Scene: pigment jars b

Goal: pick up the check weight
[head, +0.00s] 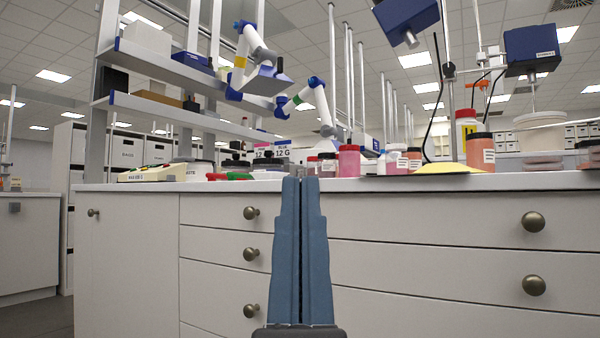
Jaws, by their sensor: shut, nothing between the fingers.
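My gripper (301,182) stands upright in the middle of the head view, in front of the drawer fronts. Its two blue fingers are closed together with nothing held. The fingertips reach about the height of the bench top's front edge in the picture. I cannot make out the check weight for certain. A small grey shape (306,171) shows just behind the fingertips, partly hidden by them, and I cannot tell what it is.
A white bench (400,208) with drawers and round knobs spans the view. Shelving (155,55) rises at left.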

